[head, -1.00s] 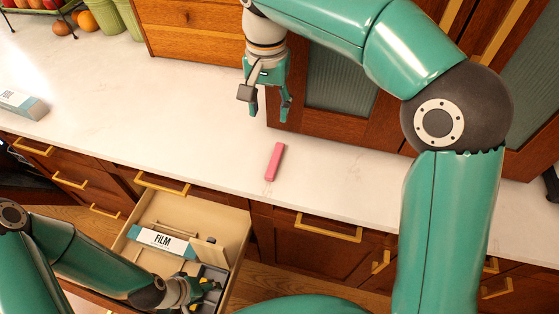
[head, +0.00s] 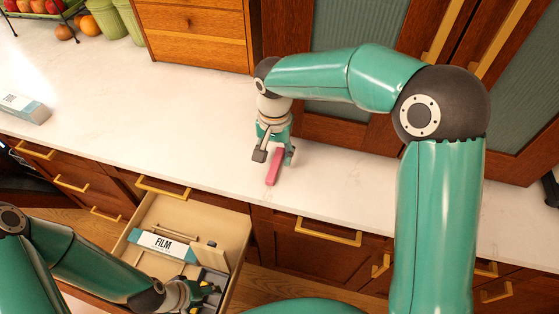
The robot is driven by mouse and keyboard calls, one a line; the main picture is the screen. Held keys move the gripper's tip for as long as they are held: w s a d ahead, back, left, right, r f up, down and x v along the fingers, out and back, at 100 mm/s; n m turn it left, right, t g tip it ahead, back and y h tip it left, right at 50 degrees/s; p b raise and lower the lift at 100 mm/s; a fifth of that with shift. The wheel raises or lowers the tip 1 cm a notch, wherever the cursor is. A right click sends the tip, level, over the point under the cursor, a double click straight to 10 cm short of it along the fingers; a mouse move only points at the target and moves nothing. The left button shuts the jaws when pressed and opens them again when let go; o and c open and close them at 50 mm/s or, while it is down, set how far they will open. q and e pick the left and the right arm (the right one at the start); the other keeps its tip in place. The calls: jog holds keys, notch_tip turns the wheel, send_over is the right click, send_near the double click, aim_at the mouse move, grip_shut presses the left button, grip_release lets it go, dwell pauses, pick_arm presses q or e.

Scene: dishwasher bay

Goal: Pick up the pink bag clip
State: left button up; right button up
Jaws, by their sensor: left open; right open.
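The pink bag clip (head: 273,172) lies on the white countertop, in the middle of the head view, long side running toward the counter's front edge. My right gripper (head: 274,158) is open and low over the counter, its two fingers on either side of the clip's far end. The far end of the clip is partly hidden by the gripper. I cannot tell whether the fingers touch it. My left gripper (head: 205,293) is open at the right side of the open drawer, at the lower part of the view.
The open drawer (head: 232,222) holds a film box (head: 163,244) and a grey tray. Another box (head: 24,108) lies on the counter (head: 130,120) at the left. A wooden drawer unit (head: 200,35) and cabinet doors stand behind. The counter around the clip is clear.

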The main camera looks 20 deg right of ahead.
jog(key=shift+f, duration=1.2)
grip_shut()
jog(key=shift+r, duration=0.1)
